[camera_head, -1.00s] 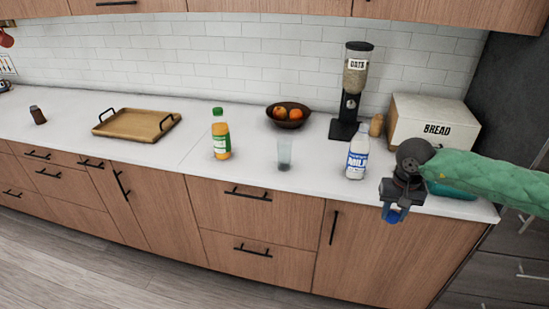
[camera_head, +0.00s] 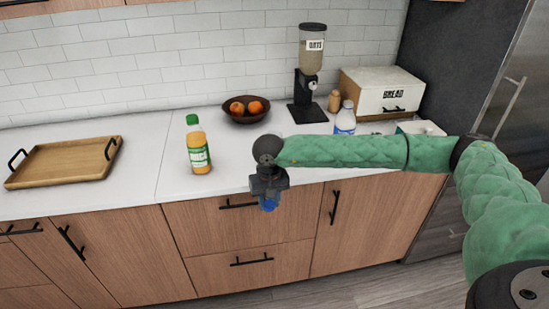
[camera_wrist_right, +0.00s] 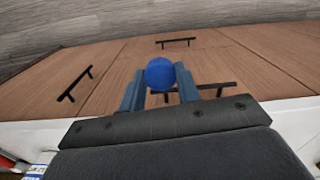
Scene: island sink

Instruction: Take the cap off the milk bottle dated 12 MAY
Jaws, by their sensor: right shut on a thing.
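The milk bottle (camera_head: 345,120) stands upright on the counter, right of the cereal dispenser. Its top looks pale, with no blue cap visible on it, and my right forearm hides its lower part. Its date cannot be read. My right gripper (camera_head: 268,196) is in front of the counter edge, left of the bottle and well apart from it, pointing down. It is shut on a blue cap (camera_head: 268,204). In the right wrist view the blue cap (camera_wrist_right: 160,74) sits between the two fingertips. My left gripper is not in view.
A juice bottle (camera_head: 198,146) stands left of my right gripper. A fruit bowl (camera_head: 245,116), the dispenser (camera_head: 309,75) and a bread box (camera_head: 378,90) stand at the back. A wooden tray (camera_head: 62,165) lies at left. Drawer handles (camera_head: 252,260) project below the counter.

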